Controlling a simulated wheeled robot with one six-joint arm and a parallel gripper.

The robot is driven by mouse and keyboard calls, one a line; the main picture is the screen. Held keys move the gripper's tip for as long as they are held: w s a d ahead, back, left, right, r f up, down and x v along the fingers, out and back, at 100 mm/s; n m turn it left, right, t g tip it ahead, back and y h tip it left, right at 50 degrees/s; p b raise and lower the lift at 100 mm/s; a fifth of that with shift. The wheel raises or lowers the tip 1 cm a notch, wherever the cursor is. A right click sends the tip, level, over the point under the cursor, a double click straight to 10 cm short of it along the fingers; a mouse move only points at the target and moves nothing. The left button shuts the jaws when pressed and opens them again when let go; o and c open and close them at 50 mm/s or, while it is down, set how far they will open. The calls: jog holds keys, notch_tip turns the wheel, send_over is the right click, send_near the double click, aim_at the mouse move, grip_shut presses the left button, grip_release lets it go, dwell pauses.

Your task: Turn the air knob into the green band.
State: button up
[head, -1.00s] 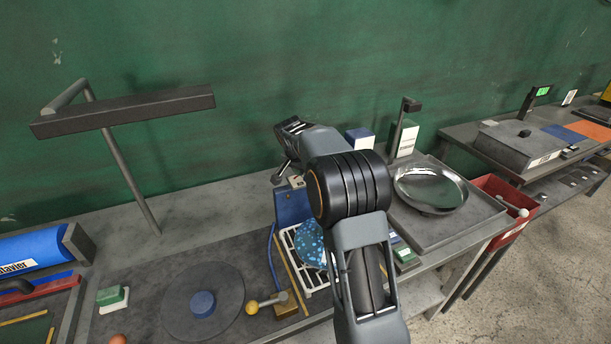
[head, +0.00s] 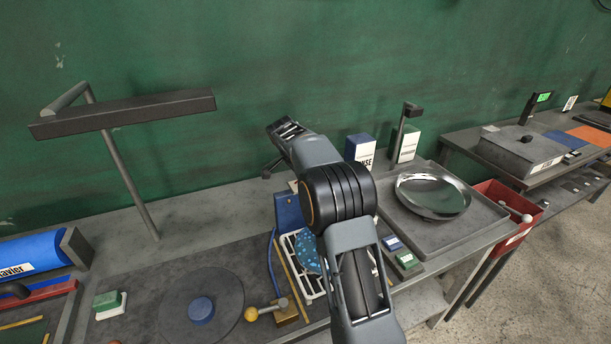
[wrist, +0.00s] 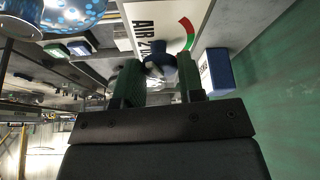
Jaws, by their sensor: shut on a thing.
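The air knob (wrist: 160,68) is dark blue and round in the wrist view, in front of a pale panel lettered AIR (wrist: 142,28). A curved scale (wrist: 188,36) with red and green parts shows on the panel beside the knob. My gripper (wrist: 160,76) has its two green-padded fingers on either side of the knob and is shut on it. I cannot tell where the knob's pointer stands against the green band. In the head view my arm hides the knob and the fingertips.
A blue-and-white box (wrist: 215,72) stands close beside the panel in the wrist view. In the head view, a shiny dish (head: 432,196) lies on a grey tray (head: 470,232) at right. A blue speckled piece (head: 307,250) sits in a white rack below my arm. A lamp (head: 125,112) stands at left.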

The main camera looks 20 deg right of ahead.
jog(key=o, duration=0.9)
jog(key=v, duration=1.4)
jog(key=shift+d, duration=0.1)
